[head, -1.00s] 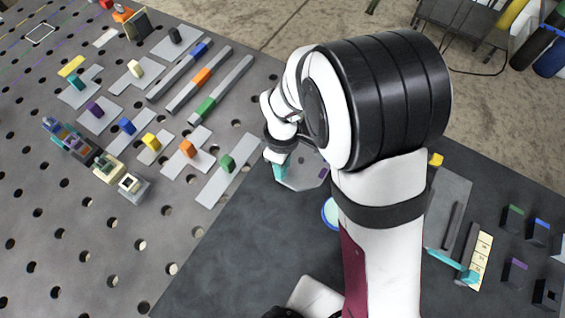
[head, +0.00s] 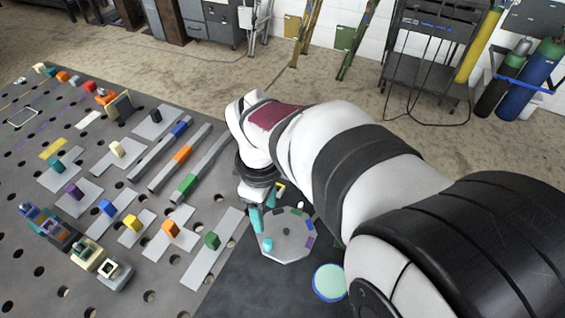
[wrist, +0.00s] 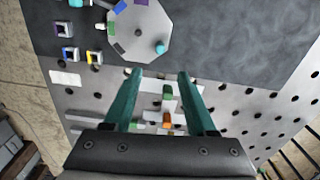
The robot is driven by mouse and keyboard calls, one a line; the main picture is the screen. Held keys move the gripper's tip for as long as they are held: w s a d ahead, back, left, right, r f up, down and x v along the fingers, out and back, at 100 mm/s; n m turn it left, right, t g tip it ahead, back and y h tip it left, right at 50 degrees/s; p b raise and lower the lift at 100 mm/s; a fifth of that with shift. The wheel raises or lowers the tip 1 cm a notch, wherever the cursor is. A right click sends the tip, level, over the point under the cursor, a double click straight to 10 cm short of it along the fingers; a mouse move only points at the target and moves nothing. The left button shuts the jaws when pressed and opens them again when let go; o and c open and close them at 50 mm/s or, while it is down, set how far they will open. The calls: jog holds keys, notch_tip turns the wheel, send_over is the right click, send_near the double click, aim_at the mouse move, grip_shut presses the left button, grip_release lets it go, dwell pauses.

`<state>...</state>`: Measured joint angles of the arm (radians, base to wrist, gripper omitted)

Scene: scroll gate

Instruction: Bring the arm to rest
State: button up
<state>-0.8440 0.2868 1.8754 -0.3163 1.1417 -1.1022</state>
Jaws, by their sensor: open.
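My gripper (head: 256,217) is at the end of my white and black arm in the head view, near the left edge of a grey octagonal plate (head: 289,250). Its two teal fingers are apart, with nothing held between them, in the wrist view (wrist: 159,76). The plate also shows in the wrist view (wrist: 138,38), with a teal knob (wrist: 161,48) and coloured marks around its rim. My arm reaches across the right half of the head view and hides part of the dark mat.
The grey perforated table (head: 165,262) holds several slotted plates with coloured knobs, such as a green knob (head: 212,241). Sliding bars with a blue, an orange and a green block (head: 188,184) lie behind. A round pale green disc (head: 329,282) lies near my arm.

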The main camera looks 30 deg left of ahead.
notch_tip(320, 180, up, 2)
jog(key=shift+r, duration=0.1)
jog(key=d+r+m, duration=0.3)
jog(key=d+m, duration=0.6)
jog(key=d, duration=0.3)
jog(key=s+d+f+m+y, duration=0.1)
jog(key=s+d+m, duration=1)
jog(key=m, duration=0.4)
jog(key=shift+s+d+f+y, duration=0.25)
jog(key=shift+d+f+y, duration=0.1)
jog(key=shift+y, duration=0.05)
